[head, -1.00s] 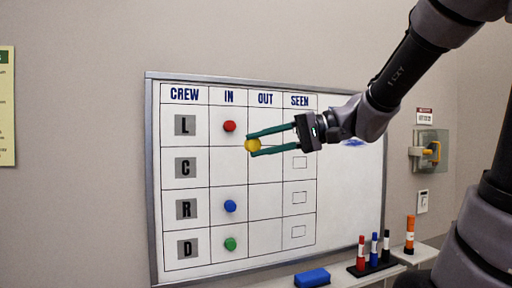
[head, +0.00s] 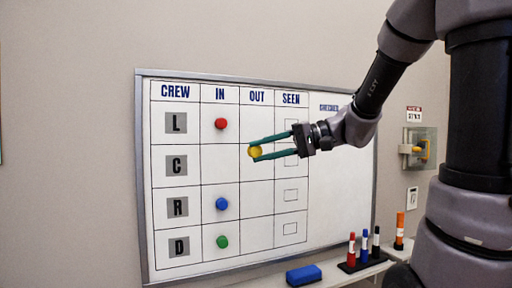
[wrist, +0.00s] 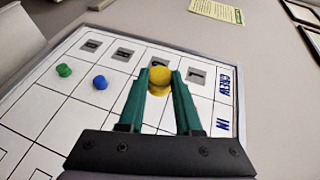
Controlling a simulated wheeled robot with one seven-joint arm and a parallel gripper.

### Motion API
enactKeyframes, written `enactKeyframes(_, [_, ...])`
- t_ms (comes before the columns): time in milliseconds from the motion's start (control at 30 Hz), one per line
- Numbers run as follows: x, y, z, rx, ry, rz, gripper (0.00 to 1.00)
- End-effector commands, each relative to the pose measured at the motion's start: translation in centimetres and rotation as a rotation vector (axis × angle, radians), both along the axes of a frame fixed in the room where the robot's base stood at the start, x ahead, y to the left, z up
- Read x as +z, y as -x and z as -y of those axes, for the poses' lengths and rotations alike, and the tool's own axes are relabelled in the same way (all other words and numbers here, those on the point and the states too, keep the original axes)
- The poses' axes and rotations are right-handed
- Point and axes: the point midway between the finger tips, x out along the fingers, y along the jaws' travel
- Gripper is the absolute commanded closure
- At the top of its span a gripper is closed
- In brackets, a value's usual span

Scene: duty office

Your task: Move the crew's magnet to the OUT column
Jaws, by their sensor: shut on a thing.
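The whiteboard (head: 340,190) carries a grid with CREW, IN, OUT and SEEN columns and rows L, C, R and D. My gripper (head: 257,147) is shut on the yellow magnet (head: 254,153). In the head view the magnet shows in front of the OUT column, around the C row; I cannot tell whether it touches the board. In the wrist view the yellow magnet (wrist: 159,78) sits between the fingertips. The red magnet (head: 221,124) is in IN at row L, the blue magnet (head: 222,204) in IN at row R, and the green magnet (head: 222,242) in IN at row D.
A blue eraser (head: 304,275) lies on the ledge below the board. Red, blue and black markers (head: 364,246) stand in a holder, with an orange marker (head: 399,231) to the right. A wall box with a yellow handle (head: 420,149) is at the right.

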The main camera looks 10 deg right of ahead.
Motion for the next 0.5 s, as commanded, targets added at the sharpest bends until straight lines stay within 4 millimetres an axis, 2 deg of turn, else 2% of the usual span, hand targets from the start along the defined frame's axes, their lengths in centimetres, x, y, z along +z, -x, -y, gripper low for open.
enactKeyframes(33, [-0.8,-1.6,0.9,-0.003,-0.002,-0.008,1.00])
enactKeyframes(200, [-3.0,-5.2,3.5,-0.001,-0.007,-0.006,1.00])
enactKeyframes(333, [-4.2,-6.8,4.9,0.000,-0.010,-0.003,1.00])
enactKeyframes(500, [-4.7,-7.8,5.5,0.001,-0.013,0.001,1.00])
